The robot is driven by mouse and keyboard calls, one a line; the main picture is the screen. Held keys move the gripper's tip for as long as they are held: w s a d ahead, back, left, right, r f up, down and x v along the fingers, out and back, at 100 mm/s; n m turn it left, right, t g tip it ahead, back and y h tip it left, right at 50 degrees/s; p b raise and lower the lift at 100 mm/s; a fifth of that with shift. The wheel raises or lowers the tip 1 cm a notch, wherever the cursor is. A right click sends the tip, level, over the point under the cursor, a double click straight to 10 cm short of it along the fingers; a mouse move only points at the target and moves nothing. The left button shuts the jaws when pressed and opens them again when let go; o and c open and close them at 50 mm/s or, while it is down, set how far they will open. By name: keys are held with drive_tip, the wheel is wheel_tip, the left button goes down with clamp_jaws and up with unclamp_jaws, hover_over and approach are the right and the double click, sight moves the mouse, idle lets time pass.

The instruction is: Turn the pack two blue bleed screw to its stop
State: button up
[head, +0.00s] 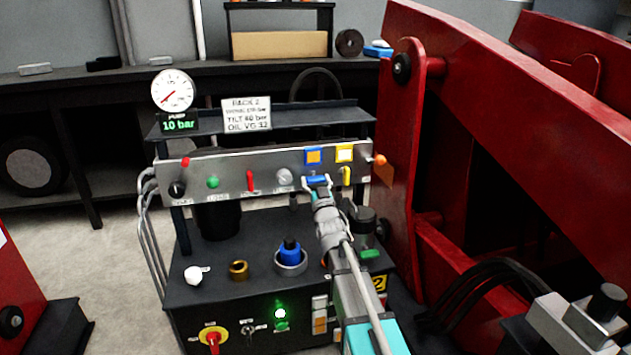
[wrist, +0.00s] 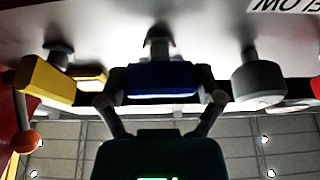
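The blue bleed screw (head: 317,181) is a small blue bar handle on the grey front panel of pack two, below a blue square label (head: 313,156). My gripper (head: 317,185) reaches it from the front. In the wrist view the blue bleed screw (wrist: 163,78) lies level across the picture on a metal stem. The fingers of my gripper (wrist: 162,88) stand at its two ends and look closed on it. The exact contact is dark and hard to see.
A yellow handle (head: 346,175) and an orange ball (head: 380,160) are close right; a grey knob (head: 284,177) is close left. The pressure gauge (head: 172,91) reads 10 bar on its display. A blue-capped fitting (head: 290,252) stands on the deck. A red frame (head: 404,150) rises at right.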

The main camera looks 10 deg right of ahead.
drive_tip(key=shift+c, duration=0.5)
drive_tip(key=shift+n, duration=0.6)
drive_tip(key=shift+n+g+y+p, duration=0.3)
drive_tip(key=shift+n+y, duration=0.7)
drive_tip(key=shift+n, duration=0.8)
drive_tip(key=shift+n+g+y+p, duration=0.2)
drive_tip(key=shift+n+g+y, duration=0.2)
drive_tip(key=shift+n+y, duration=1)
drive_tip(key=shift+n+h, duration=0.4)
drive_tip(key=shift+n, duration=0.2)
drive_tip(key=o, duration=0.9)
drive_tip(key=shift+c, duration=0.2)
drive_tip(key=shift+m, duration=0.7)
